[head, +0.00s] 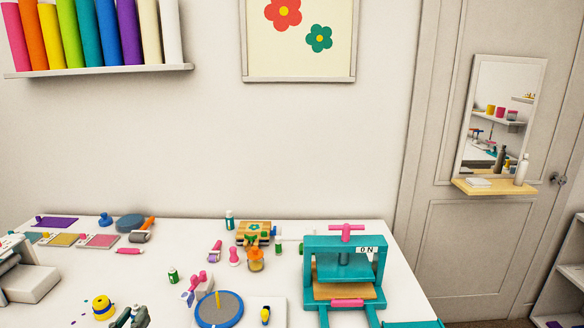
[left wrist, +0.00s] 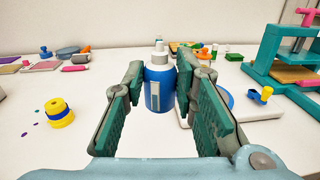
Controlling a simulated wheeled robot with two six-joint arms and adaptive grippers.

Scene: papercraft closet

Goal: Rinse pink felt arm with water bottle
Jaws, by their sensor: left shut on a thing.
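My left gripper (left wrist: 160,95) is shut on a blue bottle (left wrist: 158,88) with a white shoulder and cap, held upright between the green finger pads in the left wrist view. A small pink rounded piece (head: 234,258) lies on the white table, and a pink-handled tool (head: 200,285) lies nearer. I cannot tell whether either is the pink felt arm. My right gripper is in neither view.
A yellow spool (head: 103,307) stands left of my left gripper. A round blue-rimmed grey disc (head: 219,309) lies to its right. A teal press (head: 345,270) stands at the table's right end. Ink pads, rollers and small bottles crowd the back.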

